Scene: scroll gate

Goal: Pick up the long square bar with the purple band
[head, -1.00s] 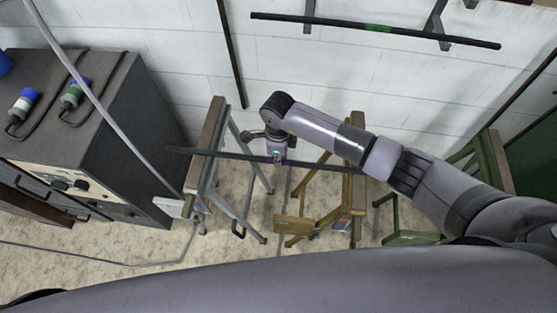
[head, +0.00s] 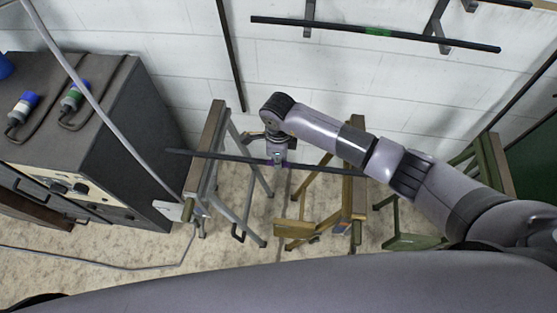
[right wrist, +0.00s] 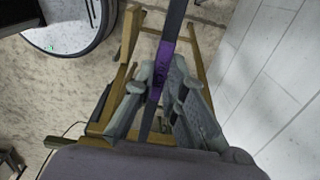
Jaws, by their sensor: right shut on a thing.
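The long dark square bar (head: 225,156) lies across the gap between a grey trestle and a wooden trestle in the head view. Its purple band shows clearly in the right wrist view (right wrist: 158,68). My right gripper (head: 278,163) is at the middle of the bar, at the band. In the right wrist view the right gripper's fingers (right wrist: 160,88) stand on both sides of the bar and are shut on it. I cannot tell whether the bar is clear of the trestle tops. My left gripper is not in view.
The grey trestle (head: 208,150) and wooden trestle (head: 355,165) stand under the bar's two ends. A dark cabinet (head: 130,130) with plugs and cables is at left. Another bar with a green band (head: 378,32) hangs on the white wall. A green trestle (head: 497,165) stands at right.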

